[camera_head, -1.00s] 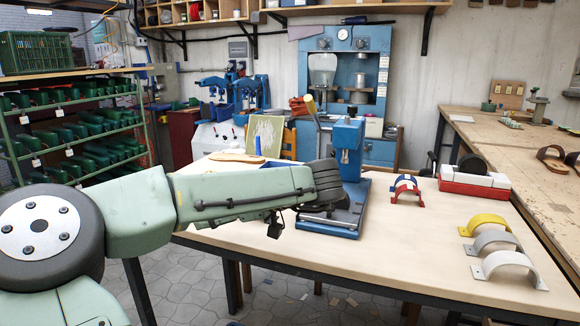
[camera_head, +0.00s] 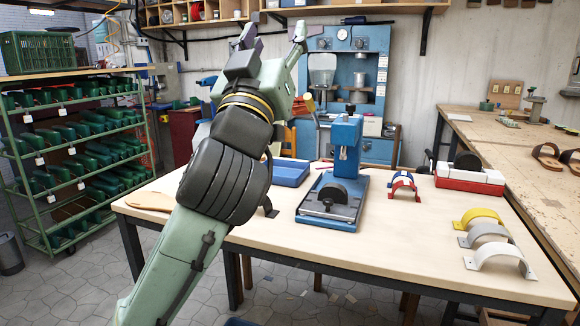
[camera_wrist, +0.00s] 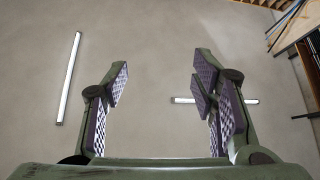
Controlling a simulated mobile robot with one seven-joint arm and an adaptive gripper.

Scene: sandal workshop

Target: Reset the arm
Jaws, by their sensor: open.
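My gripper (camera_head: 272,42) is raised above the table in the head view, at the end of my green arm, with its fingers pointing up. In the wrist view my gripper (camera_wrist: 160,90) is open, its two padded fingers wide apart with nothing between them.
The table (camera_head: 400,240) below holds a blue press (camera_head: 345,165), a blue tray (camera_head: 290,172), and yellow (camera_head: 480,213), grey and white arched straps. A red and white block (camera_head: 470,180) stands at its far right. A green shelf rack (camera_head: 75,160) stands at left.

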